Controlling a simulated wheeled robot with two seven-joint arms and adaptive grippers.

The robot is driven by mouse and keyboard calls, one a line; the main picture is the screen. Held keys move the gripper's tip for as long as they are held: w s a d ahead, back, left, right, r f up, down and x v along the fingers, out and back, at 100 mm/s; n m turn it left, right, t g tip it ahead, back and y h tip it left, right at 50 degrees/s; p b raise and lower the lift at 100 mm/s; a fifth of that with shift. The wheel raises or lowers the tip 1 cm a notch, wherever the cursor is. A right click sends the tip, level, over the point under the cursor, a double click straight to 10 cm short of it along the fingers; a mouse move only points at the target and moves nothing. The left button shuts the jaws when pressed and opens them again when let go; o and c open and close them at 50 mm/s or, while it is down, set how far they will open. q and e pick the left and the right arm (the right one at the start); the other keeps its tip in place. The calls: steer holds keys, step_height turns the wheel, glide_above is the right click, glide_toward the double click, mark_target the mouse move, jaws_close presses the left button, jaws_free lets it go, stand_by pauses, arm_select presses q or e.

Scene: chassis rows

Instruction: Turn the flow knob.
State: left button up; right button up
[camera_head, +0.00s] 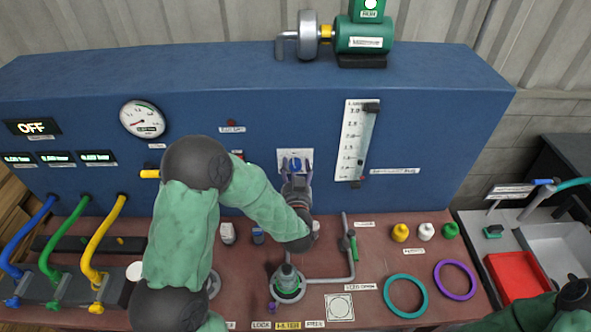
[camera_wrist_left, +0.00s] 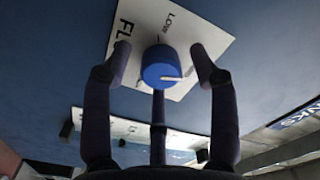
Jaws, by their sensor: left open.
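The blue flow knob (camera_head: 296,164) sits on a white plate (camera_head: 287,154) on the front of the blue panel. In the left wrist view the knob (camera_wrist_left: 160,64) has a white pointer line directed to the right of the picture, and the plate (camera_wrist_left: 185,25) reads "LOW" and part of "FL". My left gripper (camera_head: 297,178) is in front of the knob. Its fingers are open, one on each side of the knob, with a visible gap on both sides in the wrist view (camera_wrist_left: 162,66). My right gripper is out of view; only part of that arm shows at the lower right.
A round gauge (camera_head: 143,119) and an "OFF" display (camera_head: 32,127) are at left on the panel. A vertical flow scale (camera_head: 356,140) is right of the knob. Pipes with a green-handled valve (camera_head: 352,246) stand below. Rings (camera_head: 405,312) and coloured caps (camera_head: 400,232) lie right on the deck.

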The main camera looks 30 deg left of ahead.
arm_select(q)
steer(key=v, duration=1.2)
steer(key=shift+w, duration=0.1)
